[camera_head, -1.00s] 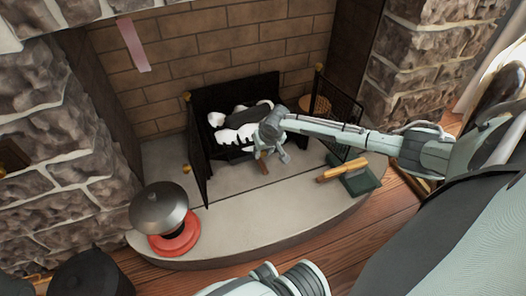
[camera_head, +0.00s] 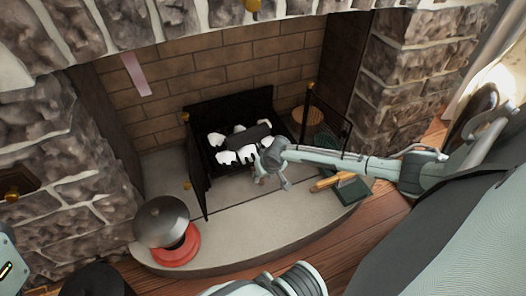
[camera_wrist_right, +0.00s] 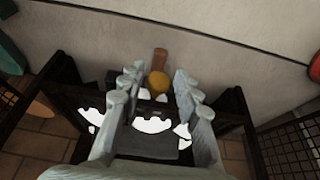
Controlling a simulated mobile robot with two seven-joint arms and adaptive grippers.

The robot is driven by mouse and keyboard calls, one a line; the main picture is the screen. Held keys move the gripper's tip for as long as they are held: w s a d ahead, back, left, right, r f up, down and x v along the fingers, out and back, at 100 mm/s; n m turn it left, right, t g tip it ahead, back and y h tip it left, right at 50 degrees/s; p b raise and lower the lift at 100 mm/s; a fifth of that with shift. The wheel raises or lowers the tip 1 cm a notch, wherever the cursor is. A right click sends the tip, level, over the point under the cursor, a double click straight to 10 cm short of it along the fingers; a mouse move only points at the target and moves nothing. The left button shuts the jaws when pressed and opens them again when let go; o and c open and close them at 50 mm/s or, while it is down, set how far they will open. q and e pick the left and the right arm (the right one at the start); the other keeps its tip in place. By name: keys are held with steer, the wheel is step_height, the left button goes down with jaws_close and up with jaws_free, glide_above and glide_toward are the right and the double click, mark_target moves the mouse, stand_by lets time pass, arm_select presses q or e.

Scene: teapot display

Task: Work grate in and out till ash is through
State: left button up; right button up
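The dark grate (camera_head: 225,165) stands in the fireplace with white and grey lumps (camera_head: 238,157) on it. The grate's front also shows in the right wrist view, with white patches (camera_wrist_right: 152,125) behind dark bars. A brown handle (camera_wrist_right: 160,58) with a yellow knob (camera_wrist_right: 158,83) shows there between my right gripper's fingers. My right gripper (camera_head: 272,178) is at the grate's front. Its fingers (camera_wrist_right: 160,95) are apart on both sides of the knob, with gaps visible. In the head view the gripper mostly hides the handle. I cannot make out ash below.
Black mesh screen panels (camera_head: 328,118) flank the grate. A green dustpan and wooden-handled brush (camera_head: 350,190) lie on the right of the hearth (camera_head: 225,235). A grey lidded pot (camera_head: 162,221) on a red base stands at the left. The middle front of the hearth is clear.

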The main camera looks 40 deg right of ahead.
steer(key=shift+o, duration=0.8)
steer(key=shift+w+d+r, duration=0.1)
steer(key=v, duration=1.2)
steer(key=shift+c, duration=0.4)
